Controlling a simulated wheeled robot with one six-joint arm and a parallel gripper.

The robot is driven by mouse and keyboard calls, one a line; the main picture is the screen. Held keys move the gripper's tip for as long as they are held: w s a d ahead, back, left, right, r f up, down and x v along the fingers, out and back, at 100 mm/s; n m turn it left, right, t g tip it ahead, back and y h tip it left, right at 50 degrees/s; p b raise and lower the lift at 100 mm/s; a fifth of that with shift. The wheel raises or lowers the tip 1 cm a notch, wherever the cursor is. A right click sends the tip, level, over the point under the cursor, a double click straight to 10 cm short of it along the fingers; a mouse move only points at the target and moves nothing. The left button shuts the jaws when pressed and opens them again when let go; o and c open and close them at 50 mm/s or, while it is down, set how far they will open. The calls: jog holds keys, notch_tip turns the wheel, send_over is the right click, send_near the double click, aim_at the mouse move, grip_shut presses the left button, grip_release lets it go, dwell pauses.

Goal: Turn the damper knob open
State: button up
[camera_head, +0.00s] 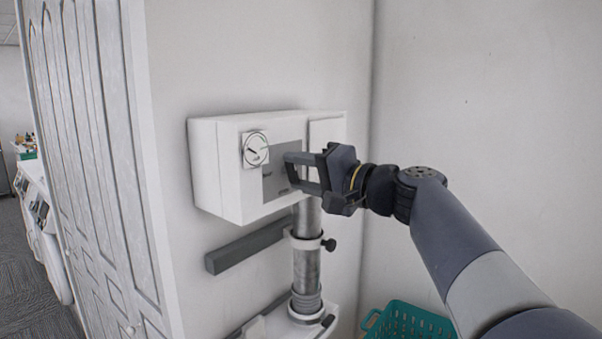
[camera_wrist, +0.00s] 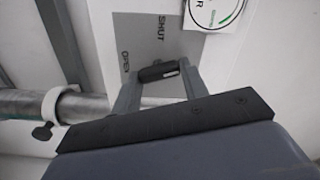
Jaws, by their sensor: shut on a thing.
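A dark damper knob (camera_wrist: 158,72) with a light mark at its right end sits in front of a grey plate (camera_wrist: 135,28) printed SHUT and OPEN in the wrist view. My gripper (camera_wrist: 160,71) is shut on the knob, with a finger at each end of it. In the head view my gripper (camera_head: 288,170) is at the grey plate (camera_head: 270,184) on the front of a white wall box (camera_head: 232,194). The knob is not clearly visible there, behind the fingers. In the wrist view, SHUT is above the knob and OPEN to its upper left.
A round gauge (camera_head: 255,149) is left of my gripper on the box; it also shows in the wrist view (camera_wrist: 212,10). A metal pipe (camera_head: 307,262) with a black clamp screw (camera_head: 329,245) runs below. A grey bar (camera_head: 245,249) and teal basket (camera_head: 408,322) are lower down.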

jog(key=shift+m+p, duration=0.3)
jog(key=shift+m, duration=1.6)
jog(key=shift+f, duration=0.1)
jog(key=o, duration=1)
jog(key=b+v, duration=0.2)
jog(key=v, duration=0.9)
jog(key=shift+b, duration=0.35)
jog(key=shift+a, duration=0.1)
